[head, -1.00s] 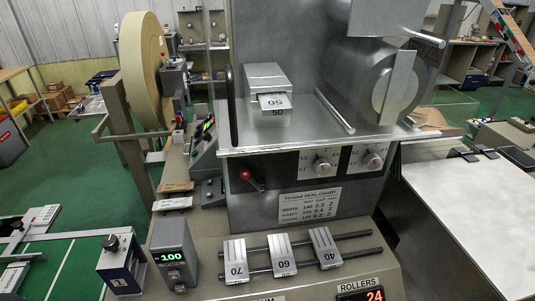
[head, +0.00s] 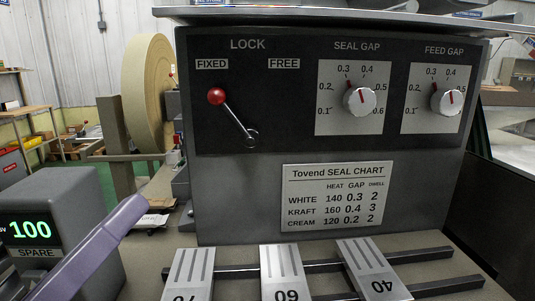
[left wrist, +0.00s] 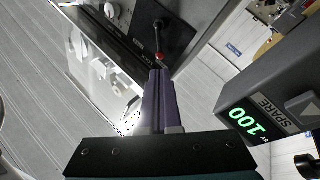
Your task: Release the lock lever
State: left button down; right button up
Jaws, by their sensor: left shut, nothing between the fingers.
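The lock lever (head: 234,118) is a thin metal rod with a red ball knob (head: 216,96) on the dark panel. It tilts up and left from its pivot, with the knob just below the FIXED label (head: 212,64). The FREE label (head: 284,64) is to the right. My left gripper (head: 135,205) has purple fingers, shut and empty, below and left of the knob in the head view. In the left wrist view, the shut fingertips (left wrist: 158,74) point at the red knob (left wrist: 159,57), close to it; whether they touch is unclear. My right gripper is not in view.
A SPARE display box (head: 40,240) reading 100 stands at the left, close to my left gripper. Seal gap (head: 360,98) and feed gap (head: 446,98) dials are right of the lever. Numbered metal blocks (head: 285,272) sit on rails below. The panel front around the lever is clear.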

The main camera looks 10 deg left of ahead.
pick_arm(q)
jog(key=shift+r, duration=0.1)
jog(key=p, duration=0.4)
send_near(226, 111)
jog(key=x, duration=0.6)
jog(key=shift+w+d, duration=0.1)
jog(key=shift+w, duration=0.35)
jog(key=shift+r+m+p, duration=0.2)
jog(key=shift+m+p, duration=0.3)
jog(key=shift+p, duration=0.05)
